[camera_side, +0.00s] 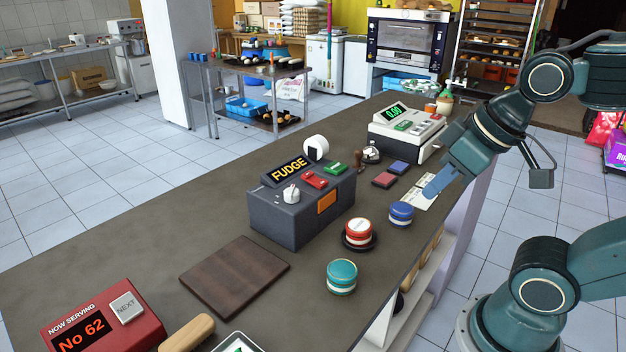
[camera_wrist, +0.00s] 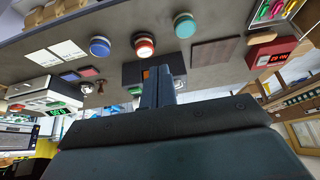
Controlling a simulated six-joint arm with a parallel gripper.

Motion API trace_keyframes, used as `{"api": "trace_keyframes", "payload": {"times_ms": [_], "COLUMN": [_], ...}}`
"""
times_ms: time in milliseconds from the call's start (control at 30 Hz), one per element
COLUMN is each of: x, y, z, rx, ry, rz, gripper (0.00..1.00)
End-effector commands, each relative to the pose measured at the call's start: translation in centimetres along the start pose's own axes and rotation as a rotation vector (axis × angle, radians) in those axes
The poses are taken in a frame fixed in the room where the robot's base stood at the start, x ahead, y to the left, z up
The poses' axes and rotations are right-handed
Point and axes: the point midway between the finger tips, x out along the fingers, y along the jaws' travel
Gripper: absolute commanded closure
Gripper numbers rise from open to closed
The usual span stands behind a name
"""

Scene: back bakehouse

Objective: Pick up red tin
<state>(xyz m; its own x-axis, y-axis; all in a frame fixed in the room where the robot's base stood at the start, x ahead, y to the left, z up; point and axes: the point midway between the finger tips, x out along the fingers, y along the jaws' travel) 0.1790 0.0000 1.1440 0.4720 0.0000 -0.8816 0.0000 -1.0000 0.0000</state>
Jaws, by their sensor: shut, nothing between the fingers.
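The red tin (camera_side: 358,232) is a short round tin with a pale lid and a white band. It sits on a dark round base on the brown counter (camera_side: 120,250), between a blue tin (camera_side: 401,213) and a teal tin (camera_side: 341,276). In the wrist view the red tin (camera_wrist: 144,44) shows upside down between the blue tin (camera_wrist: 100,46) and the teal tin (camera_wrist: 185,26). My gripper (camera_side: 431,192) is shut and empty above the counter, to the right of the red tin and beyond the blue tin in the side view.
A dark "FUDGE" box (camera_side: 300,205) with switches stands left of the red tin. A cash register (camera_side: 407,130), stamp pads (camera_side: 384,180) and white papers (camera_side: 424,198) lie farther back. A wooden board (camera_side: 235,277) and a red number display (camera_side: 95,325) are nearer.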

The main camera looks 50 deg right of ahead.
Motion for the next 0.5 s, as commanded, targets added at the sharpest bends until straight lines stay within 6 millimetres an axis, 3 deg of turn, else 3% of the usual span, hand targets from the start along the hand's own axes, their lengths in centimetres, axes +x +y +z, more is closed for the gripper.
{"api": "trace_keyframes", "payload": {"times_ms": [133, 500], "x": [0.00, 0.00], "y": [0.00, 0.00], "z": [0.00, 0.00], "rx": [0.000, 0.000], "ry": [0.000, 0.000], "rz": [0.000, 0.000], "gripper": [0.96, 0.23]}}
